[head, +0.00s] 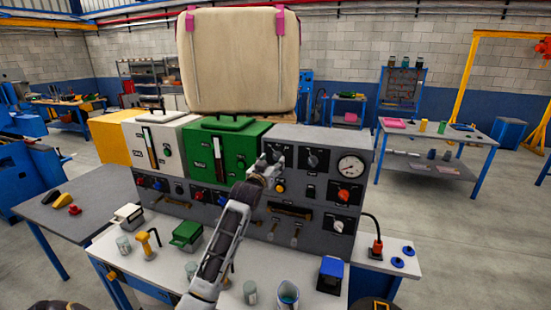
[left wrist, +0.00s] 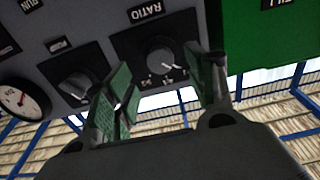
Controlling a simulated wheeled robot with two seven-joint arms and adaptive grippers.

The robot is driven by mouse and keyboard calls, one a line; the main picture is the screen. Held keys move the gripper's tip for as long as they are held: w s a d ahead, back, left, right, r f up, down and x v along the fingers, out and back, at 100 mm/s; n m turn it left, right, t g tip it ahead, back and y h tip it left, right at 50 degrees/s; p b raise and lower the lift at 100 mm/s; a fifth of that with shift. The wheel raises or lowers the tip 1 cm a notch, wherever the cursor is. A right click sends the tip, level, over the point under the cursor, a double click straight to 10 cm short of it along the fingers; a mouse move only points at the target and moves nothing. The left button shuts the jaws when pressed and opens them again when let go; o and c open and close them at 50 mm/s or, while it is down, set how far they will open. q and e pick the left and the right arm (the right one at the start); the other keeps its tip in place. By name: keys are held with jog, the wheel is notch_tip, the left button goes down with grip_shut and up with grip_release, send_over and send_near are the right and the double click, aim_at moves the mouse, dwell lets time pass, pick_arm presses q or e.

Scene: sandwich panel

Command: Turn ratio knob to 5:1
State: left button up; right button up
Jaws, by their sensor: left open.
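The ratio knob (left wrist: 160,62) is a round, dark grey knob on the grey panel, with the RATIO label (left wrist: 146,10) near it in the left wrist view. Small scale marks sit around the knob, too small to read, and I cannot tell where it points. My left gripper (left wrist: 158,80) is open, its green-padded fingers on either side of the knob in that view. I cannot tell whether they touch it. In the head view my left gripper (head: 268,170) is at the panel's upper left and largely hides the knob. My right gripper is not in view.
The control panel (head: 312,137) also carries another dark knob (head: 313,158), a red knob (head: 344,195) and a gauge (head: 351,167). A green unit (head: 240,142) adjoins it on the left. Cups, a blue box (head: 331,272) and a green box (head: 187,235) stand on the bench below.

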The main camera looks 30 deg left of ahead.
aim_at(277, 157)
pick_arm(q)
jog(key=shift+p+x, duration=0.5)
jog(key=shift+x, duration=1.8)
jog(key=c, duration=1.1)
jog(key=shift+o, duration=0.2)
